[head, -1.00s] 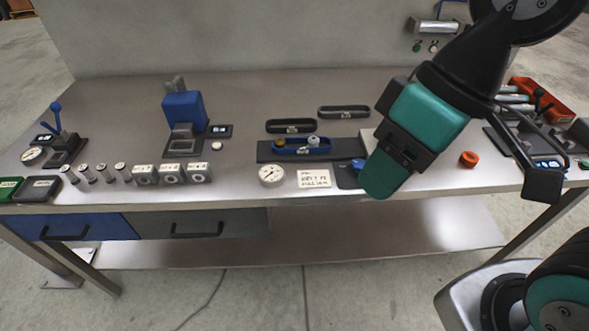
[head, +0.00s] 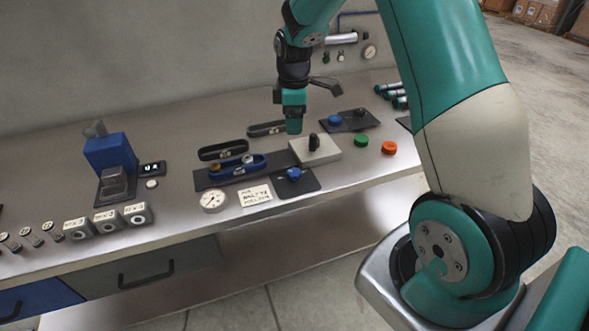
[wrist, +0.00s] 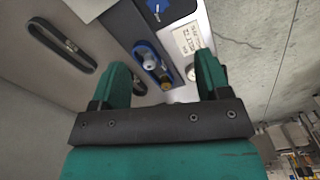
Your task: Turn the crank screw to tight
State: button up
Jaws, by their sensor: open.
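No part is plainly marked as the crank screw. A blue knob-like piece with a small arm (head: 294,173) sits on a dark plate (head: 311,183) near the table's front edge. It shows partly at the top of the wrist view (wrist: 155,7). Beside it, a pale block (head: 325,154) carries a black upright piece (head: 314,142). My gripper (head: 293,127) hangs above and behind the pale block, apart from the blue piece. In the wrist view its two fingers (wrist: 164,66) are spread with nothing between them.
A gauge (head: 214,200) and a written card (head: 256,195) lie in front. Green (head: 361,140) and orange (head: 389,148) buttons stand to the right.

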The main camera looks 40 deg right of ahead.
aim_at(294, 172)
jog(key=f+p, duration=0.2)
jog(key=f, duration=0.7)
jog(key=f+p, duration=0.2)
jog(key=f, duration=0.6)
jog(key=shift+d+f, duration=0.2)
jog(key=shift+f, duration=0.2)
jog(key=c, duration=0.9)
